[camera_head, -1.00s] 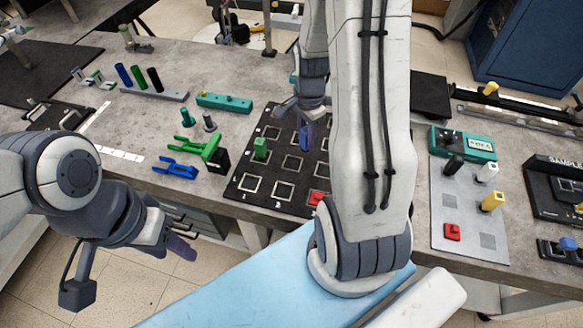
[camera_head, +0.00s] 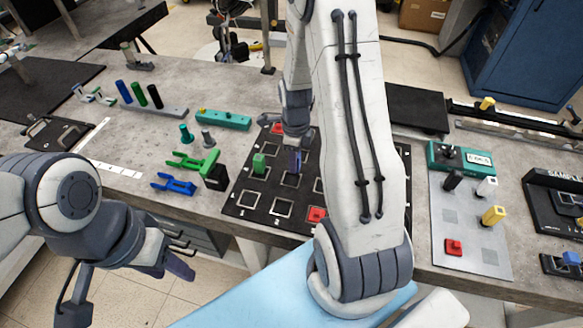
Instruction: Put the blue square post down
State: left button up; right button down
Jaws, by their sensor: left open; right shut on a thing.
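The blue square post (camera_head: 295,161) is upright in my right gripper (camera_head: 297,140), over the black grid board (camera_head: 240,209). Its lower end is at the white square outline in the middle of the board's visible part; I cannot tell whether it touches. My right gripper is shut on the post's upper part. A green block (camera_head: 259,163) stands in the square to the left, a red block (camera_head: 316,214) sits in the front row, and another red block (camera_head: 278,128) is at the back. My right arm hides the board's right part. My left gripper (camera_head: 174,264) is open and empty, in front of the table.
Green and blue forked pieces (camera_head: 174,184) lie left of the board. A teal bar (camera_head: 223,119) lies behind. A grey panel (camera_head: 458,222) with coloured posts stands at the right.

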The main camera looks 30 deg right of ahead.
jog(key=shift+w+a+f, duration=0.2)
jog(key=shift+w+a, duration=0.1)
jog(key=shift+f, duration=0.25)
notch_tip(320, 180, down, 3)
jog(key=shift+f+p, duration=0.15)
jog(key=shift+p, duration=0.25)
jog(key=shift+f, duration=0.2)
jog(key=shift+f, duration=0.2)
jog(key=c, duration=0.6)
grip_release()
jog(key=shift+o, duration=0.2)
jog(key=shift+r, duration=0.15)
